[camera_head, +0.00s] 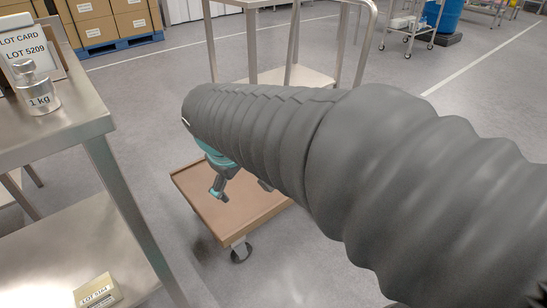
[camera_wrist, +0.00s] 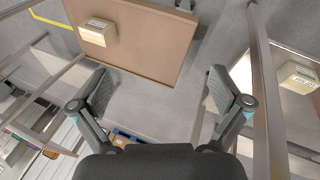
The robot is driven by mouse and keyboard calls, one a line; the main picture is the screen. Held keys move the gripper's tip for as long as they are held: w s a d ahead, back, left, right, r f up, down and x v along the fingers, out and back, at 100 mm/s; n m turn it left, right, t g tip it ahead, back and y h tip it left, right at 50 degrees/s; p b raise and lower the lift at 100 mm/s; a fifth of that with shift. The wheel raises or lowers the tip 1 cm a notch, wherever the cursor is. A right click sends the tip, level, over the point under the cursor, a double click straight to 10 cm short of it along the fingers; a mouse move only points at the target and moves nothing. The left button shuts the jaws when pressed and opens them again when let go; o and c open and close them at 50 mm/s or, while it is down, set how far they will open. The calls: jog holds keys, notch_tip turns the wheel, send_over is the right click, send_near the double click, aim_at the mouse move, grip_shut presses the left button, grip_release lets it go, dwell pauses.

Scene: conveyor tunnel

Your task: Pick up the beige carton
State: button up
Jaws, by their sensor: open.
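In the wrist view, a pale beige carton (camera_wrist: 97,32) with a light label lies on the brown top of a low cart (camera_wrist: 150,45), near its upper left edge. A second beige carton (camera_wrist: 302,77) with a printed label sits on a steel table's lower shelf at the right. In the head view, the carton (camera_head: 97,290) marked LOT 5164 is on that shelf; the cart's carton is hidden behind my arm. I cannot tell which carton the task means. My gripper (camera_wrist: 162,90) is open and empty, apart from both cartons. In the head view my gripper (camera_head: 241,189) is partly hidden, over the cart.
The steel table (camera_head: 60,130) stands left of the cart (camera_head: 205,200), with a 1 kg weight (camera_head: 38,95) and a lot card (camera_head: 25,50) on top. A tubular-framed trolley (camera_head: 285,75) stands behind the cart.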

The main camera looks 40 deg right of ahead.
jog(key=w+d+f+n+g+h+b, duration=0.1)
jog(key=w+d+f+n+h, duration=0.2)
jog(key=w+d+f, duration=0.4)
jog(key=w+d+f+n+g+h, duration=0.1)
jog(key=w+d+f+n+h, duration=0.2)
jog(key=w+d, duration=0.5)
jog(key=w+d+f+n+g+h+b, duration=0.15)
jog(key=w+d+f+n, duration=0.35)
jog(key=w, duration=0.5)
jog(key=w+d+f+n+t+h, duration=0.1)
jog(key=w+d+f+n+h, duration=0.15)
jog(key=f, duration=0.35)
jog(key=w+d+f+n+h, duration=0.1)
jog(key=w+d+f+n, duration=0.1)
jog(key=w+f, duration=0.3)
jog(key=shift+t, duration=0.25)
jog(key=x, duration=0.5)
jog(key=f+x, duration=0.1)
jog(key=x, duration=0.2)
jog(key=shift+s+f, duration=0.15)
jog(key=shift+s, duration=0.2)
jog(key=shift+s+x, duration=0.15)
jog(key=shift+x, duration=1.15)
jog(key=shift+s+x, duration=0.2)
jog(key=shift+x, duration=1.1)
jog(key=c, duration=1.6)
jog(key=shift+c, duration=0.2)
jog(key=shift+r, duration=0.2)
